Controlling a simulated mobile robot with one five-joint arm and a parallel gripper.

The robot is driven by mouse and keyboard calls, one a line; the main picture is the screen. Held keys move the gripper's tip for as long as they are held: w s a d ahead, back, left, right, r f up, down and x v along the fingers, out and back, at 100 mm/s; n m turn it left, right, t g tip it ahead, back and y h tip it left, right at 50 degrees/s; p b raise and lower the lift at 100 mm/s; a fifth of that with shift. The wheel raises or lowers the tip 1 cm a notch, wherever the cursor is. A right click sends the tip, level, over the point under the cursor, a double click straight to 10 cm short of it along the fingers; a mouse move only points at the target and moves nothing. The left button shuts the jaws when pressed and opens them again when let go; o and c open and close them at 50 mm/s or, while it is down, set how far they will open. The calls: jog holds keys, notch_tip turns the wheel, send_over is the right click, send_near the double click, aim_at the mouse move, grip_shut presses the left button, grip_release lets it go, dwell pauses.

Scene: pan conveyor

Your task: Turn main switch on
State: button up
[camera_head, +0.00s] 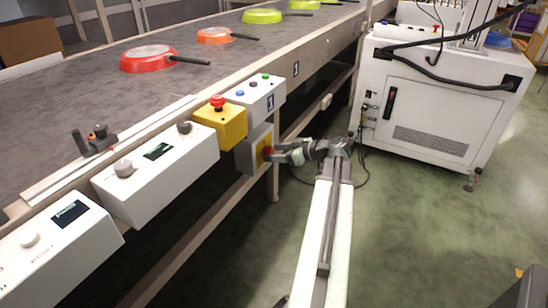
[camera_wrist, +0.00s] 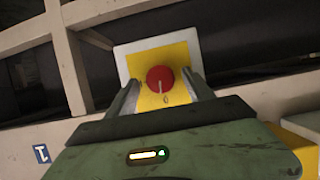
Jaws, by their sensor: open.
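The main switch is a round red knob (camera_wrist: 160,80) with a pale line on it, set on a yellow plate (camera_wrist: 178,55) on a grey-white box. In the head view the box (camera_head: 250,154) hangs under the conveyor edge, and the red knob (camera_head: 267,150) faces my arm. My gripper (camera_wrist: 163,84) is open, with one finger on each side of the knob. In the wrist view, small gaps seem to show between fingers and knob; I cannot tell whether they touch it. In the head view my gripper (camera_head: 277,153) reaches the switch from the right.
A yellow box with a red emergency button (camera_head: 217,102) sits above the switch. A white button box (camera_head: 262,95) and white control boxes (camera_head: 160,170) line the conveyor. Pans, including a red one (camera_head: 148,58), lie on the belt. A white cabinet (camera_head: 440,110) stands right; green floor is open.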

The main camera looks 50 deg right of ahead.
jog(key=shift+w+a+f, duration=0.15)
jog(key=shift+w+f, duration=0.1)
jog(key=shift+w, duration=0.35)
jog(key=c, duration=1.2)
jog(key=shift+s, duration=0.1)
grip_shut()
